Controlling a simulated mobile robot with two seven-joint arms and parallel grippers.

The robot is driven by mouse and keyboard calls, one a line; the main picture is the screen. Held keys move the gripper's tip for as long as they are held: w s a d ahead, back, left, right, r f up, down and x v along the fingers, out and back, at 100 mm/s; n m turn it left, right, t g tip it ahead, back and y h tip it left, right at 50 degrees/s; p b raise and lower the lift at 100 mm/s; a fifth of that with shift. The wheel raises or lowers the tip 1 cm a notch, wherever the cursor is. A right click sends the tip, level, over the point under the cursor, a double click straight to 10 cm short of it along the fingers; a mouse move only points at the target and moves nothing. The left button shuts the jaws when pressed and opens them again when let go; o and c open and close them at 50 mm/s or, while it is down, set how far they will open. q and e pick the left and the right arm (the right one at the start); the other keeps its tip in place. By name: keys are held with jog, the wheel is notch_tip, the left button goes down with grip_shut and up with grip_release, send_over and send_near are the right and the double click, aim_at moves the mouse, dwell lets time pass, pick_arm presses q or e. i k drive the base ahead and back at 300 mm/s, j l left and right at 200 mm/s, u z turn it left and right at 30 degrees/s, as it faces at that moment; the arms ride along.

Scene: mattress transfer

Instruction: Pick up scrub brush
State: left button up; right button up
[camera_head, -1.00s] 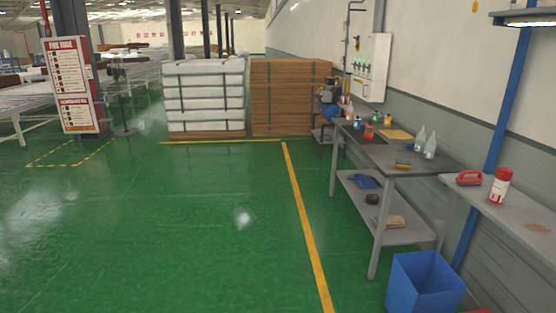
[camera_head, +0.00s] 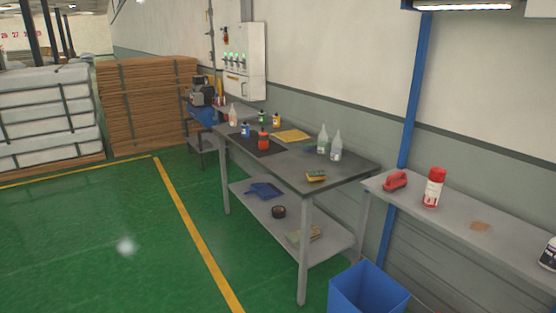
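A red scrub brush (camera_head: 395,181) with a looped handle lies on the left end of the grey shelf (camera_head: 500,231) along the right wall. A white and red canister (camera_head: 433,187) stands just to its right. Neither of my grippers shows in the head view, and nothing is seen touching the brush.
A grey workbench (camera_head: 345,173) stands left of the shelf, with bottles, a sponge (camera_head: 316,175) and a yellow cloth on top. A blue bin (camera_head: 368,290) stands on the floor below the shelf. Stacked pallets (camera_head: 150,104) are at the back left. Green floor at the left is clear.

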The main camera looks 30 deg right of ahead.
aim_at(394, 180)
jog(key=i+z, duration=0.8)
jog(key=i+j+z, duration=0.2)
jog(key=i+z, duration=0.2)
